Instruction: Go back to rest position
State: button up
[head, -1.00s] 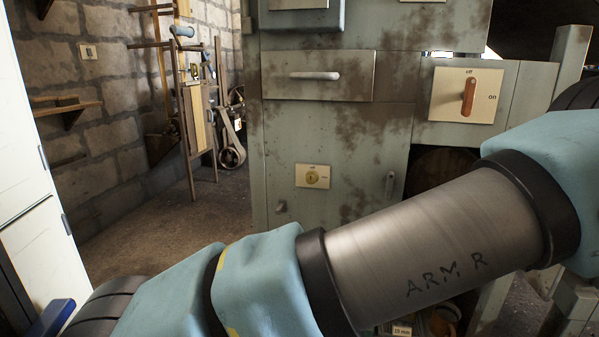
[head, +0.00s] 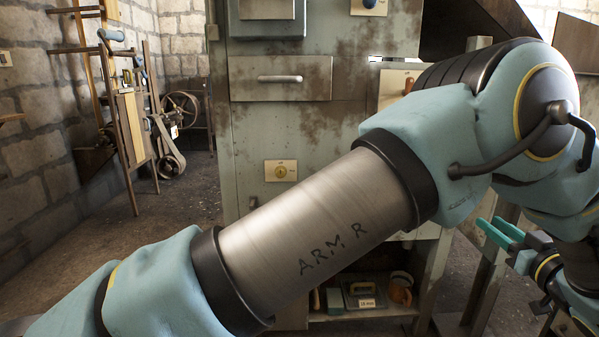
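My arm, marked "ARM R", crosses the head view from the lower left to the right. It bends down at the right edge. My gripper (head: 489,220) shows at the lower right with two green fingers pointing to the upper left. A gap shows between the fingers, and nothing is seen between them. The gripper is in front of the metal frame legs, apart from the cabinet (head: 325,125).
My arm partly hides a switch panel (head: 391,88). A low shelf (head: 360,311) holds several items. A wooden frame (head: 130,120) and a spoked wheel (head: 180,112) stand left. Floor (head: 110,235) there is clear.

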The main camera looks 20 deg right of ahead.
jog(key=w+a+r+g+h, duration=0.1)
jog(key=w+r, duration=0.1)
jog(key=w, duration=0.8)
jog(key=w+a+r+g+h, duration=0.1)
jog(key=w+r, duration=0.1)
jog(key=w, duration=0.8)
jog(key=w+a+f+m+g+y, duration=0.1)
jog(key=w+a+g, duration=0.4)
jog(key=w+a, duration=1.15)
jog(key=s+a+f+n+g+y, duration=0.1)
jog(key=a+f+g+y, duration=0.1)
jog(key=a, duration=1.1)
jog(key=s+a+f+g+y, duration=0.1)
jog(key=s+a+f+y, duration=0.1)
jog(key=a, duration=1.1)
jog(key=s+a+f+n+g+y, duration=0.1)
jog(key=s+a+g, duration=0.2)
jog(key=s+a, duration=0.55)
jog(key=s+a+f+n+g+y, duration=0.2)
jog(key=s+a, duration=0.3)
jog(key=a, duration=0.6)
notch_tip(320, 180, up, 17)
jog(key=p, duration=1.6)
jog(key=shift+p, duration=0.4)
jog(key=shift+d+f, duration=0.15)
jog(key=shift+d, duration=0.05)
